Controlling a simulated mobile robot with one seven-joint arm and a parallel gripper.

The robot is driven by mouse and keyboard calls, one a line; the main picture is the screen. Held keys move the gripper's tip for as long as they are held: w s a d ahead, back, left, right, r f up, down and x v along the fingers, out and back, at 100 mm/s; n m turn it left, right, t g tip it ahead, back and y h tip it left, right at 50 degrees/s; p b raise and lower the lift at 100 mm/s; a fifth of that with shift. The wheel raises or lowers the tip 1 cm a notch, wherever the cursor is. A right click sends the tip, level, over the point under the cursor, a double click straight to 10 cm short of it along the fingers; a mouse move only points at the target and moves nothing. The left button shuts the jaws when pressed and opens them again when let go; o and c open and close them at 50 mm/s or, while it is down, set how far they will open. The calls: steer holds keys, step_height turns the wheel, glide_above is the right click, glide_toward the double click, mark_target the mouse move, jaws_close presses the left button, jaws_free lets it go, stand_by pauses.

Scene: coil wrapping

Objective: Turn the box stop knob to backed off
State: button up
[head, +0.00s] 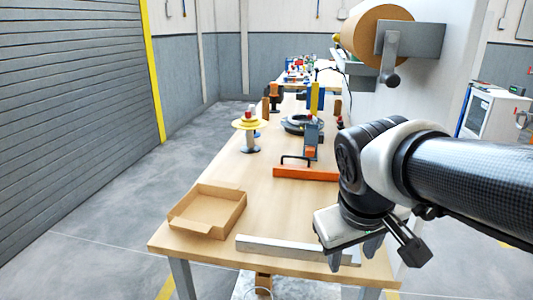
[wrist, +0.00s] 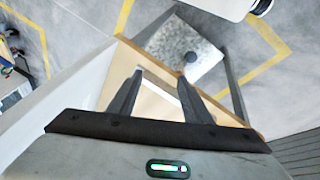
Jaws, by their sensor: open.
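A long pale grey bar (head: 285,248), which looks like the box stop, lies along the near edge of the wooden table. Its right part is hidden by my gripper (head: 353,263). My gripper is open and empty, pointing down over the table's near right part. In the wrist view, the fingers of my gripper (wrist: 160,76) are spread, with the pale bar (wrist: 160,89) showing between them.
An open cardboard box (head: 208,211) sits on the table (head: 235,170) left of the bar. An orange bar (head: 305,173) with a black handle lies farther back. A yellow-topped spool stand (head: 250,138) is behind the box. A large brown roll (head: 375,30) hangs at upper right.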

steer(key=w+d+f+n+g+h+p, duration=0.1)
steer(key=w+d+n+h+p, duration=0.2)
steer(key=w+d+n+h, duration=0.5)
steer(key=w+d+n+g+h+p, duration=0.1)
steer(key=w+d+p, duration=0.3)
steer(key=w, duration=0.8)
steer(key=w+a+f+n+t+h+p, duration=0.1)
steer(key=w+a+f+n+t, duration=0.1)
steer(key=w+n, duration=0.3)
steer(key=w+a+f+n+t+h+p, duration=0.1)
steer(key=w+a+f+n+t, duration=0.1)
steer(key=w+n+t, duration=0.2)
steer(key=w+a+f+n+t+p, duration=0.2)
steer(key=w+n, duration=0.3)
steer(key=w, duration=0.3)
steer(key=shift+w+a+f+n+t+h, duration=0.1)
steer(key=shift+a+f+n+t+h, duration=0.15)
steer(key=shift+f+n+t+h, duration=0.45)
steer(key=shift+w+t+y, duration=0.25)
steer(key=shift+t+y, duration=0.05)
steer(key=shift+y, duration=0.1)
steer(key=b+x, duration=0.1)
steer(key=x, duration=1.6)
steer(key=shift+d, duration=0.1)
